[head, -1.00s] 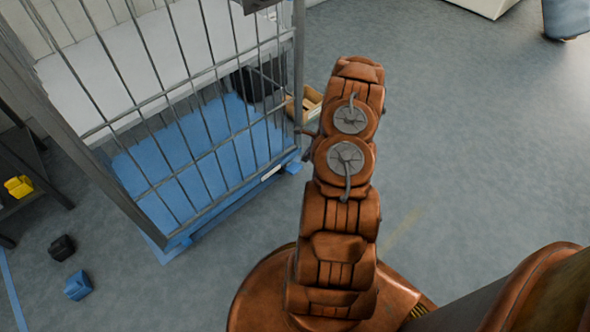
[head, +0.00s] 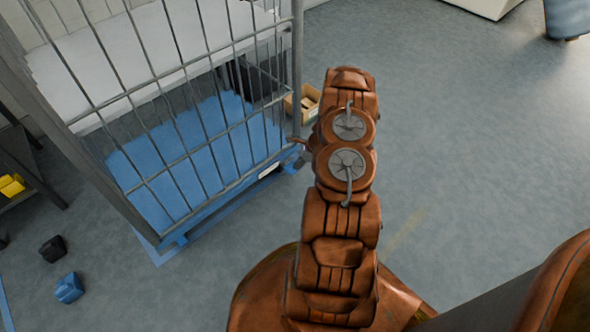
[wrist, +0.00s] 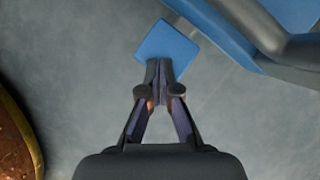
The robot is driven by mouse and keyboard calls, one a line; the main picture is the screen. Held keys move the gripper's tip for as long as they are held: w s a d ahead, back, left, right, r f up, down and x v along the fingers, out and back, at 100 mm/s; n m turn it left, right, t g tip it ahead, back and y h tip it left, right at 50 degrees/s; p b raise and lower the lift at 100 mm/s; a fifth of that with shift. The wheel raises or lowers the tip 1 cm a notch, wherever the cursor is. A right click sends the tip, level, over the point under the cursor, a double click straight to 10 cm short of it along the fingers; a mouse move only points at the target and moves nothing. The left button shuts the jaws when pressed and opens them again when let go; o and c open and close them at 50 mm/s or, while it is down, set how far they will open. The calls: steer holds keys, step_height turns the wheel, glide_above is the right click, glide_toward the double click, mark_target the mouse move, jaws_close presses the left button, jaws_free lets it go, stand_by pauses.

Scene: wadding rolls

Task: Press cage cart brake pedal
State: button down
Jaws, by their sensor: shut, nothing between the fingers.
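The cage cart (head: 214,193) stands left of my arm in the head view, with upright grey bars and a blue deck. In the wrist view, part of its blue base and a grey bar (wrist: 262,32) show at the upper right. A flat blue square pedal (wrist: 166,45) sticks out from the base there. My gripper (wrist: 159,66) is shut and empty, its fingertips overlapping the pedal's near edge in the picture. I cannot tell whether they touch it.
A cardboard box (head: 303,103) sits behind the cart's right corner. A black can (head: 52,249) and a blue can (head: 69,287) lie on the floor at left, near a dark shelf with a yellow bin (head: 12,186).

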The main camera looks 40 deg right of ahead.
stand_by(0.3)
steer(key=shift+f, duration=2.05)
steer(key=shift+r, duration=0.15)
steer(key=shift+s+d+r+p, duration=0.25)
steer(key=shift+s+d+p, duration=0.2)
steer(key=shift+s, duration=0.2)
steer(key=shift+s+d+r+p, duration=0.3)
steer(key=shift+s+d, duration=0.15)
steer(key=shift+s, duration=0.15)
steer(key=v, duration=1.2)
